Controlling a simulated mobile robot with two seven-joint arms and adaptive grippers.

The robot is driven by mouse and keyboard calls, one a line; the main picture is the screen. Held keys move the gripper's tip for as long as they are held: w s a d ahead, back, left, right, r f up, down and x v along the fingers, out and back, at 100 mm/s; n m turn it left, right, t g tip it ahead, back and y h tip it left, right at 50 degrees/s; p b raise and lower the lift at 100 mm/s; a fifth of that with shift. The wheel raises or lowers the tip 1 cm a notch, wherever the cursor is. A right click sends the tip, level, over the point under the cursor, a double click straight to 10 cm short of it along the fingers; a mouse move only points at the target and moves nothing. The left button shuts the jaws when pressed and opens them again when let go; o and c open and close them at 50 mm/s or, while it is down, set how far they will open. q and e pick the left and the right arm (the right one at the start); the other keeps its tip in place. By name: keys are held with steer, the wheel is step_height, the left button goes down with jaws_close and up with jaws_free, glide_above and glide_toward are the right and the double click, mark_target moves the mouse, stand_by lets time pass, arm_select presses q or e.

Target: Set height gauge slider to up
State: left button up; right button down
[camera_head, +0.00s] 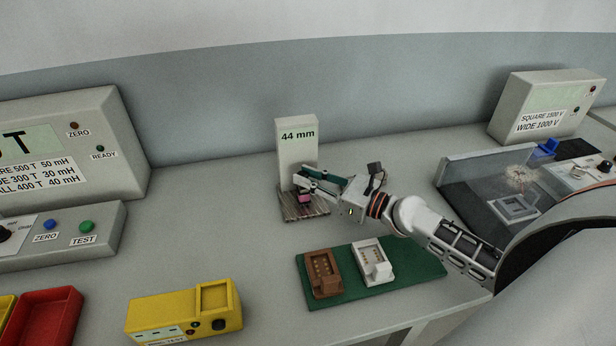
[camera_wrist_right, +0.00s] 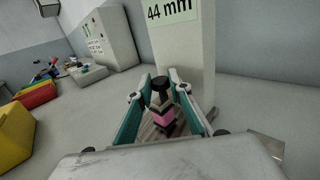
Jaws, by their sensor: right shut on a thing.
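The height gauge (camera_head: 297,143) is a white upright block with a green "44 mm" display, standing on a grey ridged base (camera_head: 289,212). It also shows in the right wrist view (camera_wrist_right: 190,50). My right gripper (camera_head: 305,178) reaches in from the right, in front of the column. In the right wrist view its teal-sided fingers (camera_wrist_right: 162,82) are on either side of a dark knob (camera_wrist_right: 160,88), which looks like the gauge slider. A pink and black piece (camera_wrist_right: 164,117) shows below the knob, above the base; whether it joins the slider is unclear. My left gripper is not in view.
A green mat (camera_head: 425,262) with a brown connector (camera_head: 323,272) and a white connector (camera_head: 372,262) lies in front. A yellow tester (camera_head: 160,317) and red bin (camera_head: 48,318) are at front left. A clear-walled station (camera_head: 480,180) stands right.

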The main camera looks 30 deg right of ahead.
steer(key=shift+r+p, duration=1.3)
steer(key=shift+r, duration=0.3)
steer(key=c, duration=1.8)
jaws_free()
steer(key=v, duration=1.2)
